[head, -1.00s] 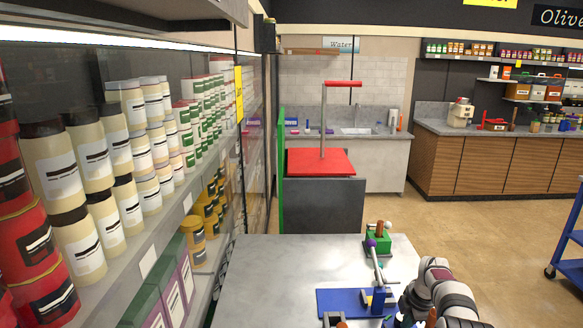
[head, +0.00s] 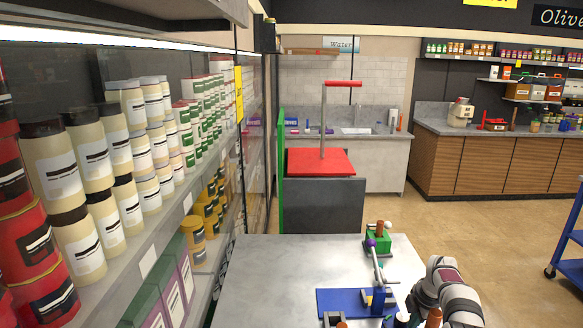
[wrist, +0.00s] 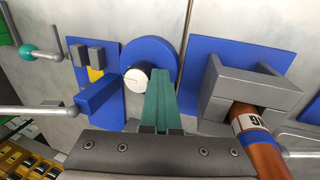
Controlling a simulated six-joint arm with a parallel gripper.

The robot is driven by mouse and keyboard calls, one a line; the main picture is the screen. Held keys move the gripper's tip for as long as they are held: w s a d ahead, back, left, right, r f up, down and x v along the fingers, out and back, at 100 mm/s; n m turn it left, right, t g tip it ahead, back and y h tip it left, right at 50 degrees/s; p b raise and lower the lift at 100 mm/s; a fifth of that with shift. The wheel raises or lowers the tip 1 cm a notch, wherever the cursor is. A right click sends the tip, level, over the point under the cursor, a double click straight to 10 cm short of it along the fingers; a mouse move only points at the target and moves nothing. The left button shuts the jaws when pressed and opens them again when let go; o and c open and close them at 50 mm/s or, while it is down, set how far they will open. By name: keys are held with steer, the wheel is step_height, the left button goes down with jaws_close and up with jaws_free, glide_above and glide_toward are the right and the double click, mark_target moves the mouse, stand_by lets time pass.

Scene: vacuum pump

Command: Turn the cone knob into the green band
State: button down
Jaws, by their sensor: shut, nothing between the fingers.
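In the wrist view a round white knob (wrist: 136,79) with a thin dark mark sits on a blue round housing (wrist: 153,55). I take it for the cone knob, seen nearly end-on. My gripper (wrist: 160,75) has teal fingers that are closed together and empty. The fingertips lie just right of the knob, in front of the housing; I cannot tell whether they touch. No green band can be made out, and the fingers hide part of the housing. In the head view the knob and my fingers cannot be made out.
Left of the knob is a blue block (wrist: 98,94) with a grey rod. At right stand a grey bracket (wrist: 240,85) and a brown cylinder (wrist: 262,140) with a label. In the head view the grey table (head: 290,270) is clear at left; a green block device (head: 378,243) stands farther back.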

steer(key=shift+s+d, duration=0.1)
steer(key=shift+s, duration=0.15)
steer(key=shift+s+r, duration=0.1)
steer(key=shift+r, duration=0.1)
steer(key=v, duration=0.2)
steer(key=w+v, duration=0.1)
steer(key=v, duration=0.2)
steer(key=shift+w+r, duration=0.1)
steer(key=shift+r, duration=0.25)
steer(key=a+f, duration=0.1)
steer(key=f, duration=0.1)
steer(key=a+f, duration=0.1)
steer(key=f, duration=0.3)
steer(key=shift+w+a, duration=0.2)
steer(key=shift+a, duration=0.2)
